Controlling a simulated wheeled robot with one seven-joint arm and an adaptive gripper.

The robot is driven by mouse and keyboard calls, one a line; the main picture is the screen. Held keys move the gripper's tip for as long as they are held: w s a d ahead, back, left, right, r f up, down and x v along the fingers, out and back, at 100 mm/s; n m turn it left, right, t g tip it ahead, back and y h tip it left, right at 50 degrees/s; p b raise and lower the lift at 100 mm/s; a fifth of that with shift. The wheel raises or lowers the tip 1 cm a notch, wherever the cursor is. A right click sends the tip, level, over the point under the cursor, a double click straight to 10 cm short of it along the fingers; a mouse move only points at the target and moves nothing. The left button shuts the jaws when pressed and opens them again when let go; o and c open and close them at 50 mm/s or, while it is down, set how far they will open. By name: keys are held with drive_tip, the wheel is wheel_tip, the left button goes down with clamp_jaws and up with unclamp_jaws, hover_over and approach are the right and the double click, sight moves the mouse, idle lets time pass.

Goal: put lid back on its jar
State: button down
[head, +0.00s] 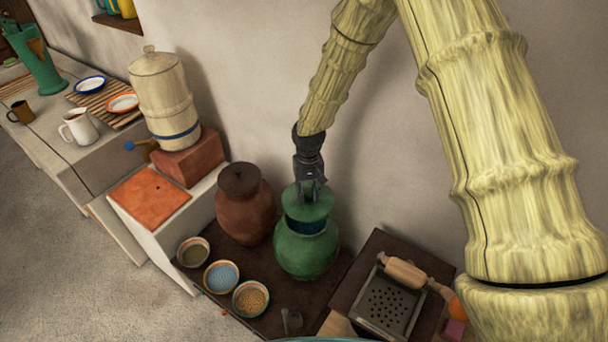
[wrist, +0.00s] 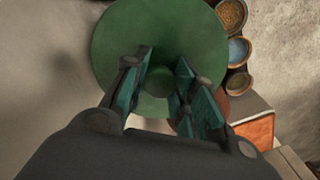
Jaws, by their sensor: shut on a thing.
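My gripper (head: 312,182) points down over the green jar (head: 306,252) and is shut on the green lid (head: 308,205). In the wrist view the lid is a broad green disc (wrist: 115,45), with its small round knob between the fingers of my gripper (wrist: 162,68). The jar stands upright on a dark low surface. The lid is above the jar's mouth, and a dark blue-green band shows between the lid and the jar's shoulder. I cannot tell whether the lid touches the rim. The lid hides the jar's opening.
A brown lidded jar (head: 244,208) stands close on the left. Small bowls of green (head: 193,252), blue (head: 221,277) and tan (head: 250,299) contents sit in front. A grater box with a rolling pin (head: 405,272) is at right. The wall is close behind.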

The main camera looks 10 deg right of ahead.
sight(307, 198)
drive_tip(key=shift+w, duration=0.2)
drive_tip(key=shift+s+a+f+b, duration=0.1)
drive_tip(key=shift+s+f+b, duration=0.05)
drive_tip(key=shift+s+b, duration=0.15)
drive_tip(key=shift+w+f+b, duration=0.25)
drive_tip(key=shift+f+b, duration=0.4)
drive_tip(key=shift+f, duration=0.6)
wheel_tip(307, 198, down, 2)
drive_tip(key=shift+s+b, duration=0.15)
drive_tip(key=shift+b, duration=0.55)
drive_tip(key=shift+f+b, duration=0.4)
drive_tip(key=shift+f, duration=0.4)
drive_tip(key=c, duration=1.1)
unclamp_jaws()
drive_tip(key=shift+r, duration=3.7)
